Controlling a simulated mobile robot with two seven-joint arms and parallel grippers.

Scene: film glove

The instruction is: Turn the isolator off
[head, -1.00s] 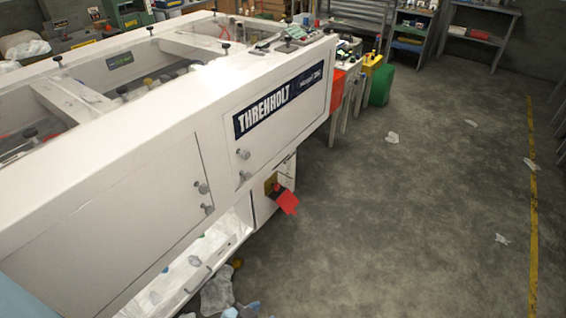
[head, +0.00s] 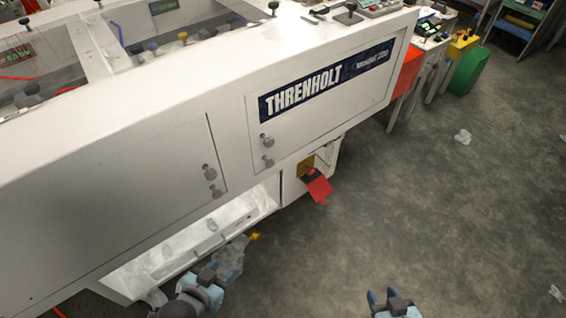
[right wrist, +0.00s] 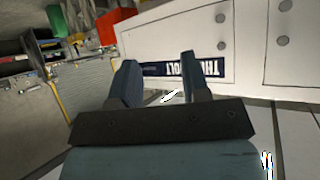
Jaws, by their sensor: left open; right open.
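The isolator (head: 318,186) has a red handle on a yellow plate (head: 305,168), set low on the side of a white machine under its THRENHOLT label. The handle sticks out and slants down to the right. My left gripper (head: 205,272) is at the bottom of the head view, below and left of the isolator, open and apart from it. My right gripper (head: 385,296) is at the bottom, below and right of the isolator, open with nothing between its fingers. In the right wrist view, its two fingers (right wrist: 160,75) stand apart. The isolator cannot be made out there.
The white machine (head: 150,140) fills the left and has protruding knobs (head: 210,172). Crumpled clear plastic (head: 232,258) lies near my left gripper. A red box (head: 407,70) and a green bin (head: 468,72) stand at the back right. The grey floor on the right is mostly clear.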

